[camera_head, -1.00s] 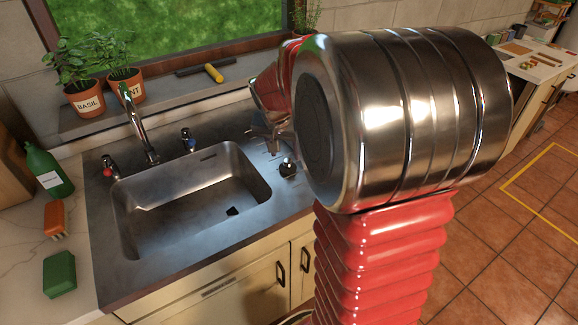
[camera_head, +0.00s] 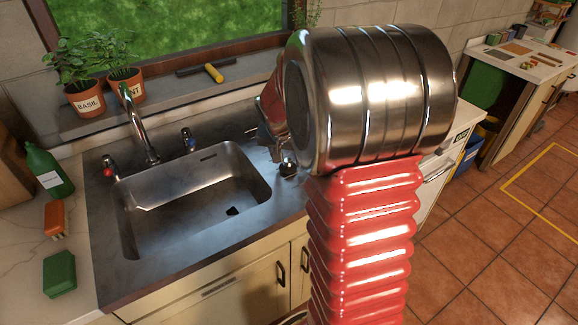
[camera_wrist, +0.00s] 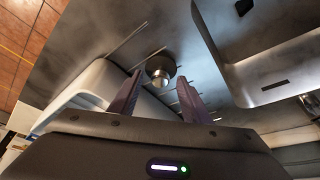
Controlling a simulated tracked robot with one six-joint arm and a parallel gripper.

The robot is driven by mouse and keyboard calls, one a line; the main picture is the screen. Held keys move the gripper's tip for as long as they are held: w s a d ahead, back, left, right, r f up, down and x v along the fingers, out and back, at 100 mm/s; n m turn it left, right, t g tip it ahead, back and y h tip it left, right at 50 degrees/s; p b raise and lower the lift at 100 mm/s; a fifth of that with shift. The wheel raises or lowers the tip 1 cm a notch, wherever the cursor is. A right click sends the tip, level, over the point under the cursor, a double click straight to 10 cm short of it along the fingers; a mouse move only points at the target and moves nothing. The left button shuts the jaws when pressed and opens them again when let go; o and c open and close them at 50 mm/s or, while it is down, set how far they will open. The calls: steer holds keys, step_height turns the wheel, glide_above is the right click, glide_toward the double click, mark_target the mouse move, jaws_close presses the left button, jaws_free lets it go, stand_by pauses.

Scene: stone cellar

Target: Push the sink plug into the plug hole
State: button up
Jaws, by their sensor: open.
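The sink plug (camera_head: 288,169) is a small dark and metallic piece on the counter, just right of the basin. It also shows in the wrist view (camera_wrist: 160,68), just ahead of and between the fingertips. My gripper (camera_head: 272,143) is open close to the plug, partly hidden by my arm in the head view. In the wrist view its two dark fingers (camera_wrist: 159,82) are spread apart; I cannot tell whether they touch the plug. The plug hole (camera_head: 232,211) is a dark spot in the floor of the steel sink (camera_head: 150,225), and it also shows in the wrist view (camera_wrist: 243,7).
The tap (camera_head: 137,125) rises behind the basin. A green bottle (camera_head: 46,170), an orange brush (camera_head: 54,218) and a green sponge (camera_head: 60,273) are at the left. The basin is empty.

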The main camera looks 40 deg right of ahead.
mark_target(287, 162)
steer(key=shift+c, duration=0.5)
jaws_close()
stand_by(0.3)
steer(key=shift+r, duration=0.1)
step_height(287, 162, up, 10)
stand_by(0.6)
stand_by(0.4)
steer(key=w+a+n, duration=0.2)
steer(key=w+a, duration=0.2)
steer(key=a, duration=0.4)
steer(key=w+a+r+n+t+y, duration=0.1)
steer(key=w+a, duration=0.3)
steer(key=a, duration=0.4)
steer(key=w+a+r+n+y, duration=0.1)
steer(key=w+a+n, duration=0.2)
steer(key=a, duration=0.5)
steer(key=shift+w+a, duration=0.2)
steer(key=shift+w, duration=0.55)
